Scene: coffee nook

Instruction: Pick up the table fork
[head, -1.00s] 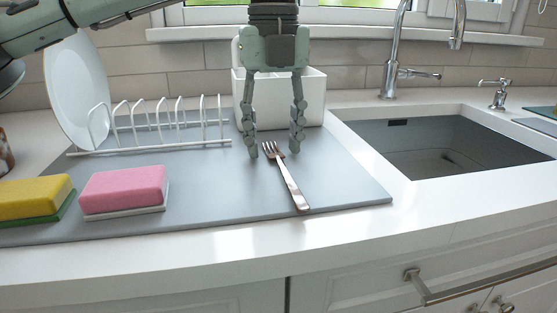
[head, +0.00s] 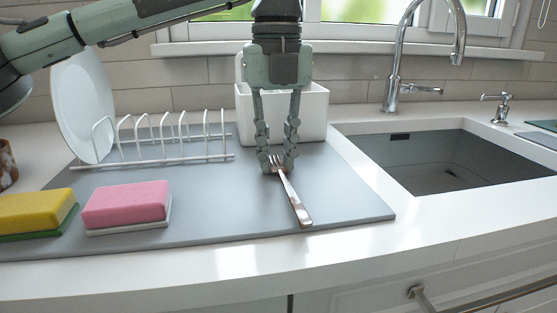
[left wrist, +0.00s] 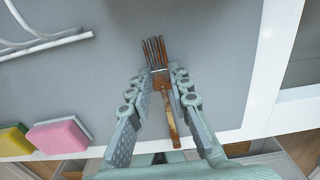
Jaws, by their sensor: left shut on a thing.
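The table fork (head: 294,201) lies on the grey mat (head: 225,215), its tines toward the back and its handle toward the front edge. My left gripper (head: 277,168) points down over the tine end and is shut on the fork near its neck. In the left wrist view the fork (left wrist: 158,65) shows between the two fingers (left wrist: 160,82), tines pointing up in the picture. The fork's handle end appears to rest on or just over the mat. My right gripper is not in view.
A white dish rack (head: 160,158) with a white plate (head: 82,105) stands at left. A pink sponge (head: 127,203) and a yellow sponge (head: 35,212) lie in front. A white container (head: 315,108) is behind my gripper. The sink (head: 450,165) is at right.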

